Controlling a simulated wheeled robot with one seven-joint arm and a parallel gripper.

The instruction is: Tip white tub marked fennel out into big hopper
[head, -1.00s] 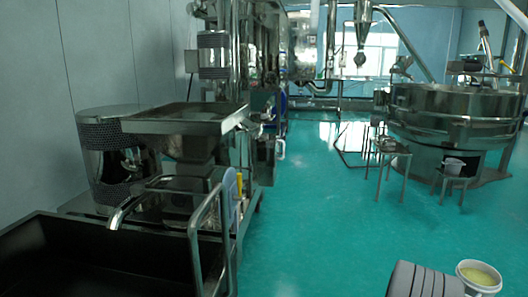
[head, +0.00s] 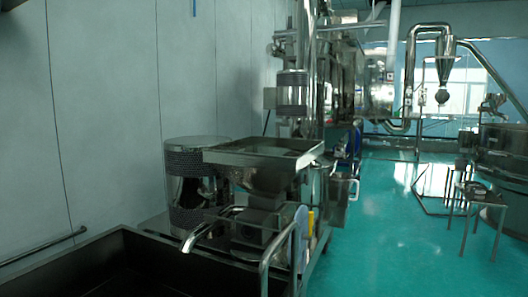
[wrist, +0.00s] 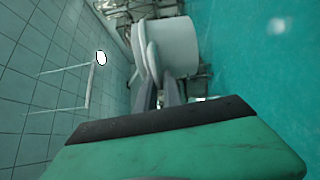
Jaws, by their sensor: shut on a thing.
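The white tub (wrist: 178,47) shows at the top of the wrist view. My gripper (wrist: 150,56) is shut on it, with its pale fingers close together at the tub's left side. The tub's contents and any fennel marking are hidden from this angle. The big hopper (head: 262,153), a steel funnel with a wide square rim, stands in the middle of the head view. Neither my gripper nor the tub is in the head view, so their distance from the hopper cannot be told.
A dark open bin (head: 105,265) fills the lower left. A curved steel spout (head: 205,232) and a steel rail (head: 275,258) stand in front of the hopper. A small stand (head: 475,205) is at the right. Green floor (head: 385,245) is clear right of the machine.

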